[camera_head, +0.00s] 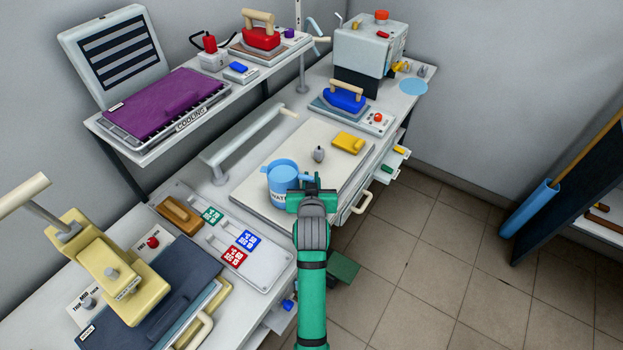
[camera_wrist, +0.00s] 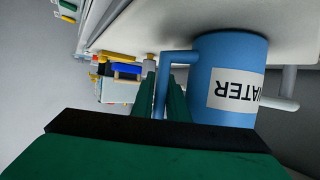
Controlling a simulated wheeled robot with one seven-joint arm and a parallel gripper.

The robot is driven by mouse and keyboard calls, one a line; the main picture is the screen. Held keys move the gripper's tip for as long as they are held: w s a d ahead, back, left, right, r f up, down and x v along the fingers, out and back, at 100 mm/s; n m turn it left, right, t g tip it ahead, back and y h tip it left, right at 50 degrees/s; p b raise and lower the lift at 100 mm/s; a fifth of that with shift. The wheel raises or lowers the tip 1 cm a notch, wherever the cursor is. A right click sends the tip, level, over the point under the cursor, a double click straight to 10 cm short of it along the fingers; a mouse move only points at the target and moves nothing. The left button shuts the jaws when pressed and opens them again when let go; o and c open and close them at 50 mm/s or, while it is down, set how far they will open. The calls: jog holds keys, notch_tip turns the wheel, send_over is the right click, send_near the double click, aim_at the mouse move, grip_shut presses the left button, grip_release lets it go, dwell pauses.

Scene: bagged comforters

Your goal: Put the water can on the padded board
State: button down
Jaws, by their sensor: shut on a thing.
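The blue water can (camera_head: 281,178) is at the near left part of the pale padded board (camera_head: 325,135). Its white label shows in the wrist view, where the can (camera_wrist: 232,55) appears upside down. My green gripper (camera_head: 308,188) is at the can's right side, shut on its handle (camera_wrist: 163,75). The fingers (camera_wrist: 160,92) show in the wrist view on the handle. The can looks upright in the head view. I cannot tell whether its base touches the board; the near side is partly hidden by my gripper.
A long metal bar (camera_head: 245,140) runs along the left. Coloured tags (camera_head: 236,240) lie in front. Floor (camera_head: 440,235) at right is clear.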

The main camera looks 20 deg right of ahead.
jog(key=c, duration=1.7)
grip_release()
jog(key=shift+f, duration=0.1)
jog(key=shift+c, duration=0.2)
